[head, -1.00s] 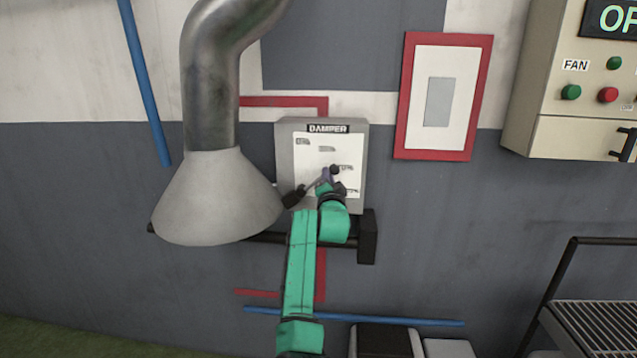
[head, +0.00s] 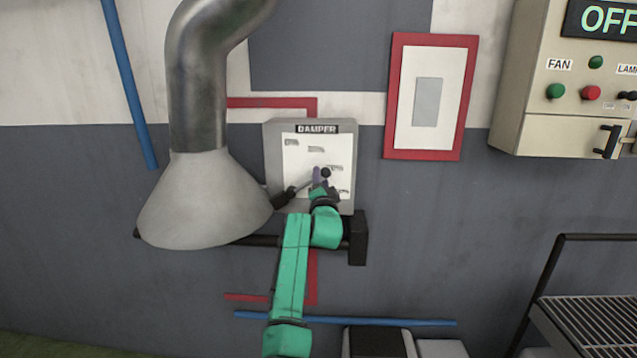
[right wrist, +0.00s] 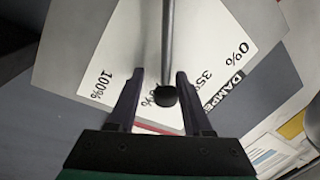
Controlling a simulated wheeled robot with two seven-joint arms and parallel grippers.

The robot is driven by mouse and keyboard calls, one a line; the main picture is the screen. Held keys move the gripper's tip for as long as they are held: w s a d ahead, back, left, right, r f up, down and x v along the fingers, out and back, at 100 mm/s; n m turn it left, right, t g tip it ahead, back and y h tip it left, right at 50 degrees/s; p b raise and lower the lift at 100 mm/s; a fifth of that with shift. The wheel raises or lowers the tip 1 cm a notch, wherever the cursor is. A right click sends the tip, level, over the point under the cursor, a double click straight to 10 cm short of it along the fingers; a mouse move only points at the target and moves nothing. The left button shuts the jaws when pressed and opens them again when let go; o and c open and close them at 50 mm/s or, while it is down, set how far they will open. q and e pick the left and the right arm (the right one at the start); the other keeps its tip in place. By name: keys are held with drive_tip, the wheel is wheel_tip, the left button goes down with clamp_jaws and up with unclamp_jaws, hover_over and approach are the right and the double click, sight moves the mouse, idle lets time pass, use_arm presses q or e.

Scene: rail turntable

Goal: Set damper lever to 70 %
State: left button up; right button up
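The damper box (head: 356,140) is on the wall, with a white scale plate (head: 305,148). Its dark lever (head: 305,184) slants up to the right from a pivot at the lower left, ending in a black knob (head: 325,173). In the right wrist view the knob (right wrist: 165,96) lies over the 70% label, partly hiding it; 0%, 35% and 100% labels also show. My right gripper (head: 318,178) is at the knob. In the right wrist view its two fingers (right wrist: 160,98) stand apart, one either side of the lever, with gaps showing. My left gripper is not in view.
A metal duct with a grey hood (head: 205,205) is left of the box. A red-framed panel (head: 397,100) and a control box (head: 540,110) reading OFF are to the right. A dark bar (head: 255,241) runs below the hood. A wire rack (head: 590,325) stands at lower right.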

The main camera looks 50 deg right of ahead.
drive_tip(key=shift+s+d+r, duration=0.1)
drive_tip(key=shift+s+r, duration=0.1)
drive_tip(key=shift+s, duration=0.35)
drive_tip(key=b+v, duration=0.4)
drive_tip(key=v, duration=0.8)
